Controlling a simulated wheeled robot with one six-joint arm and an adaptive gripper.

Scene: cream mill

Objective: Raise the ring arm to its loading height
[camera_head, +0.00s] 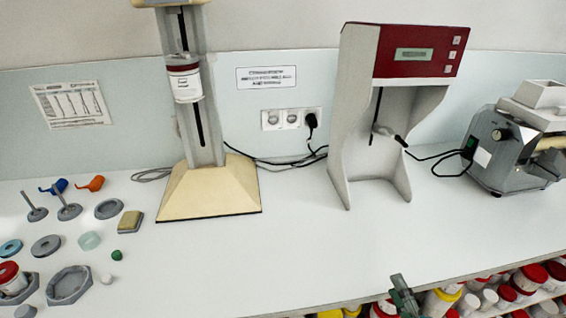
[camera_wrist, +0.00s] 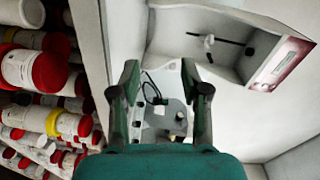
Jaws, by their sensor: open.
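The mixer (camera_head: 415,50) with a red front panel stands on the counter right of centre. Its ring arm (camera_head: 384,131) is a small pale arm with a dark handle, near the lower end of the dark vertical slot. I see no jar at it. In the wrist view the mixer (camera_wrist: 225,62) lies sideways at upper right, with the ring arm (camera_wrist: 207,42) on its slot. My gripper (camera_head: 403,296) is at the counter's front edge, in front of and below the mixer. The wrist view shows my gripper (camera_wrist: 160,70) open, its fingers apart and not touching the ring arm.
A cream-based stand (camera_head: 210,190) holding a white jar (camera_head: 184,84) is left of the mixer. A grey roller machine (camera_head: 510,145) stands at right. Small parts and a grey dish (camera_head: 68,286) lie at left. Jars (camera_head: 530,277) fill a shelf below the edge. Middle counter is clear.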

